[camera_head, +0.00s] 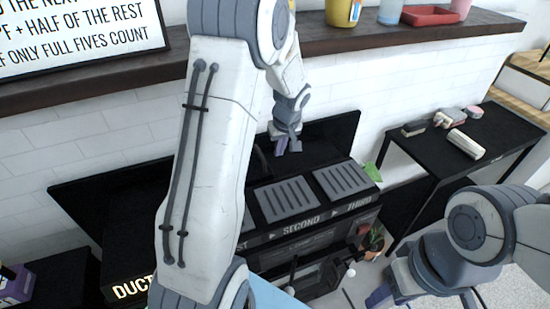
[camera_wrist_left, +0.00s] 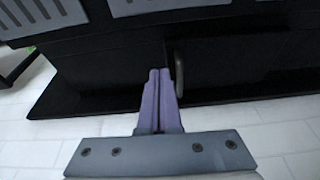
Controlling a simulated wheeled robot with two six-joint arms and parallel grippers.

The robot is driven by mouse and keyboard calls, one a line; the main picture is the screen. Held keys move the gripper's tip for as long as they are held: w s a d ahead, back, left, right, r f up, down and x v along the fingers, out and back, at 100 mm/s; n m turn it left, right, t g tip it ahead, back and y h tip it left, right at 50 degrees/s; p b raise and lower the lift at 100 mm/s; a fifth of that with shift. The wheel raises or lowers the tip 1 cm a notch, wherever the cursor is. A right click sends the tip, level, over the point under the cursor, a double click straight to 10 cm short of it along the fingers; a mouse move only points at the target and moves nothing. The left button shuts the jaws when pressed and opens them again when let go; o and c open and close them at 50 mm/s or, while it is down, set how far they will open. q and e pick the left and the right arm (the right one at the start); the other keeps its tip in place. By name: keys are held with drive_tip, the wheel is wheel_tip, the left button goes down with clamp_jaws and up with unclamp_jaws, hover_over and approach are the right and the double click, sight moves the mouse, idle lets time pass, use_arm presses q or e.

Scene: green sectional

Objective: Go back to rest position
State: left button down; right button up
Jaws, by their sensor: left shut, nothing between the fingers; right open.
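My left arm rises large through the middle of the head view. Its gripper (camera_head: 287,146) is small and far off, in front of the black back panel and above the slotted grey plates of the black unit. In the left wrist view its two purple fingers (camera_wrist_left: 158,98) are together and empty. They point at a black surface beside a thin dark curved handle (camera_wrist_left: 179,76); whether they touch it I cannot tell. My right gripper (camera_head: 424,298) is at the lower right of the head view, open, with its fingertips partly cut off by the frame edge.
The black unit (camera_head: 310,227) has slotted plates (camera_head: 285,199) and a "SECOND", "THIRD" label. A dark wall shelf (camera_head: 400,36) holds a yellow bucket (camera_head: 341,12) and a red tray (camera_head: 430,16). A black side table (camera_head: 490,160) holds small items.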

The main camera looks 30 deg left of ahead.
use_arm(q)
drive_tip(key=v, duration=0.4)
drive_tip(key=shift+w+d+r, duration=0.2)
drive_tip(key=shift+d+r, duration=0.1)
drive_tip(key=shift+r, duration=0.1)
drive_tip(key=s+d+r+m+h, duration=0.15)
drive_tip(key=s+d+m, duration=0.3)
drive_tip(key=d, duration=0.45)
drive_tip(key=s+d+r+m+h, duration=0.1)
drive_tip(key=s+d+r+m, duration=0.25)
drive_tip(key=s+d, duration=0.35)
drive_tip(key=s+d+m+g, duration=0.1)
drive_tip(key=s+d+m, duration=0.3)
drive_tip(key=s, duration=0.4)
drive_tip(key=s+d+m+g+h+p, duration=0.1)
drive_tip(key=s+d+m, duration=0.3)
drive_tip(key=s, duration=0.5)
drive_tip(key=shift+d+m+p, duration=0.3)
drive_tip(key=shift+d+m, duration=0.1)
drive_tip(key=shift+m, duration=0.3)
